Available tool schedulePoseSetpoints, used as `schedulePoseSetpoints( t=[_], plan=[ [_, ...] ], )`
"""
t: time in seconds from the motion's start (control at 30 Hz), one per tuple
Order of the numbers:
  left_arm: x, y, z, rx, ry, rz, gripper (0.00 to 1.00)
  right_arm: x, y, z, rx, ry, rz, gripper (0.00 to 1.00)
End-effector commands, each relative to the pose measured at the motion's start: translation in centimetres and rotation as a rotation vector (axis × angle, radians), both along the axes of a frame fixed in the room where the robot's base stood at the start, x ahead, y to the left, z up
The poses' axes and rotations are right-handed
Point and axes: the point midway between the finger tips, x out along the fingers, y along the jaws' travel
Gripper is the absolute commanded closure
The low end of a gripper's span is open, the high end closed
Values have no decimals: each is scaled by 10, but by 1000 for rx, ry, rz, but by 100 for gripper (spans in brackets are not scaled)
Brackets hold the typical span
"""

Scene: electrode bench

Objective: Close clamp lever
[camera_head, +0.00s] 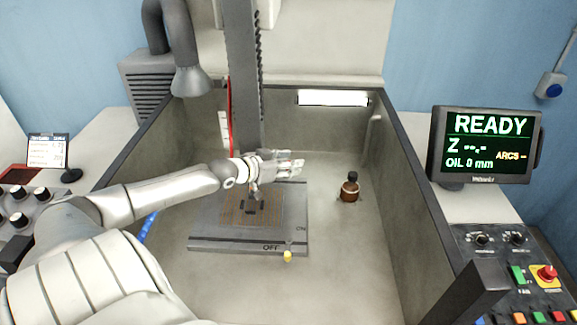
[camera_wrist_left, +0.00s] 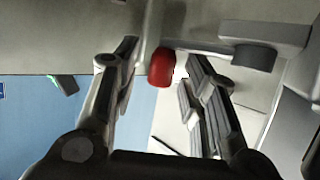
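My left gripper (camera_head: 292,165) reaches in from the left over the tank, just below the lower end of the vertical machine column (camera_head: 244,75). Its fingers are spread apart. In the left wrist view a red knob (camera_wrist_left: 161,67) shows between the two fingers, nearer the left one; a gap to the right finger is visible, and contact with the left one cannot be told. The knob hangs by a grey machine part (camera_wrist_left: 264,37), and seems to be the clamp lever's end. The lever itself is not clear in the head view, where my gripper covers that area.
Below is a grey plate (camera_head: 205,243) marked ON and OFF, with a yellow knob (camera_head: 287,256) at its front. A brown bottle (camera_head: 349,188) stands right of it. Dark tank walls (camera_head: 408,190) surround the space. A monitor (camera_head: 487,145) reads READY.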

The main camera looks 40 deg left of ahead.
Motion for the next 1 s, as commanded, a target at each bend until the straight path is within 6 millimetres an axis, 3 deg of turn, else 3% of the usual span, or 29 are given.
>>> schedulePoseSetpoints(
  t=[0.4,0.73,1.0],
  plan=[
    [3,0,0,1,0,0,60,-1,-4,-5,-5,2,2,100],
    [3,0,-1,1,0,0,100,-1,-4,-5,-4,0,1,100],
    [3,0,-1,2,0,-1,100,0,-3,-5,-3,-1,1,100]
  ],
)
